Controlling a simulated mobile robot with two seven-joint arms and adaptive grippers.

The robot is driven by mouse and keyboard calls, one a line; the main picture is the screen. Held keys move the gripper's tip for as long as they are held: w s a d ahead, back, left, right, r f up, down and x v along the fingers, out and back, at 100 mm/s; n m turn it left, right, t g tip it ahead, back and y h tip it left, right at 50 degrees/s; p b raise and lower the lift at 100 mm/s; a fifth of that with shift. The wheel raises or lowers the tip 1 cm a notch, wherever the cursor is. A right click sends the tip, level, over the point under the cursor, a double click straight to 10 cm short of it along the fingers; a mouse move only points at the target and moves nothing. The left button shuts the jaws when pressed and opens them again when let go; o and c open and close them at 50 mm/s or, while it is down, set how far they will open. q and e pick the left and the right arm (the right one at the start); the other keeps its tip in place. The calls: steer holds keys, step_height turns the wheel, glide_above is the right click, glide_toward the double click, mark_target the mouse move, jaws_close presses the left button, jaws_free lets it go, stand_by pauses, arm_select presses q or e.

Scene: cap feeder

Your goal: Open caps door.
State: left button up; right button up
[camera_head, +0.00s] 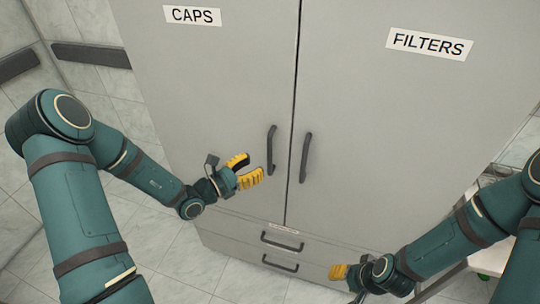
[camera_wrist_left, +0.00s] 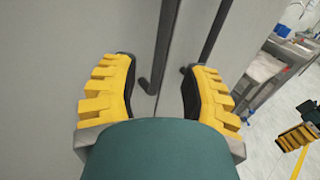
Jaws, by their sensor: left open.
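The caps door (camera_head: 205,110) is the left door of a grey cabinet, marked by a CAPS label (camera_head: 192,16). It looks shut. Its dark vertical handle (camera_head: 271,148) is near the door's right edge. My left gripper (camera_head: 251,169) is open, just left of the handle's lower part in the head view. In the left wrist view, the caps handle (camera_wrist_left: 165,45) shows beyond and between the open yellow fingers (camera_wrist_left: 158,88), apart from them. My right gripper (camera_head: 338,273) is low in front of the cabinet's right side; its finger opening is unclear.
The filters door (camera_head: 390,130) is beside the caps door, with its own dark handle (camera_head: 305,157) close by. Drawers with horizontal handles (camera_head: 281,244) are below. A white table or cart (camera_head: 465,265) stands at the right. Tiled floor is free at the left.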

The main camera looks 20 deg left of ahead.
mark_target(268, 158)
arm_select(q)
steer(key=x, duration=0.6)
steer(key=shift+w+d, duration=0.2)
steer(key=shift+w, duration=0.05)
jaws_close()
